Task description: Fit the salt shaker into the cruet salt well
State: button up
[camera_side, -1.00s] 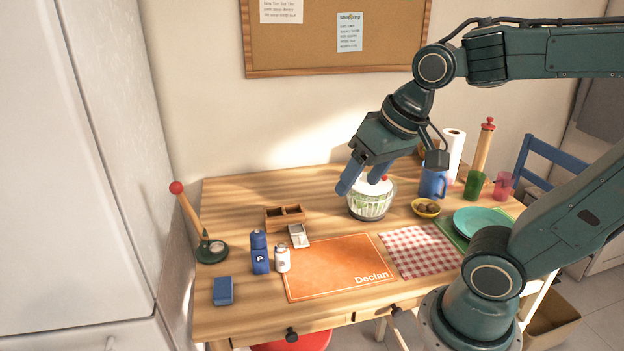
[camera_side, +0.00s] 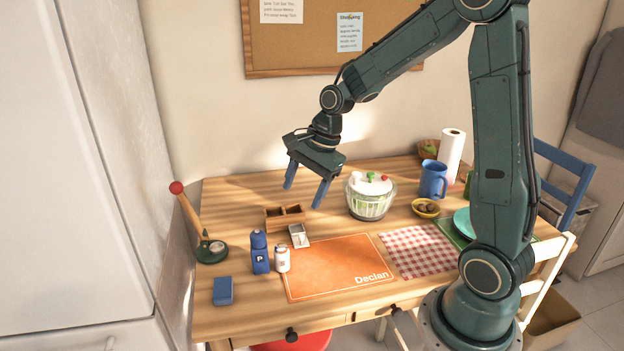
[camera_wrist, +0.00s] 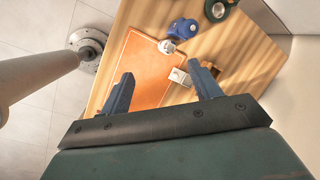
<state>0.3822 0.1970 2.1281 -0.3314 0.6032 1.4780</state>
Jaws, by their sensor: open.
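The white salt shaker (camera_side: 282,260) stands upright on the table at the left edge of the orange mat, touching or very near the blue pepper shaker (camera_side: 260,253) marked P. The wooden cruet (camera_side: 285,217) sits behind them with two open wells; I cannot tell which is the salt well. My gripper (camera_side: 303,196) is open and empty, in the air above and behind the cruet. In the wrist view the salt shaker (camera_wrist: 167,47) lies beyond the fingertips, and the cruet (camera_wrist: 212,68) is partly hidden by the right finger.
A small grey-white device (camera_side: 299,236) lies between cruet and orange mat (camera_side: 335,268). A salad spinner (camera_side: 370,197) stands right of my gripper. A blue box (camera_side: 223,291) and a red-knobbed stick in a green base (camera_side: 211,251) are at left. The table's back left is clear.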

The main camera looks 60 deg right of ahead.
aim_at(283, 249)
jog(key=w+d+f+m+y, duration=0.1)
jog(key=w+d+f+m, duration=0.2)
jog(key=f+m, duration=0.4)
jog(key=shift+w+d+f, duration=0.35)
jog(key=shift+d+f, duration=0.4)
jog(key=shift+f, duration=0.1)
jog(key=x, duration=0.8)
jog(key=shift+a+f, duration=0.2)
jog(key=shift+f, duration=0.05)
jog(key=shift+x, duration=2.6)
jog(key=shift+s, duration=0.15)
jog(key=c, duration=1.1)
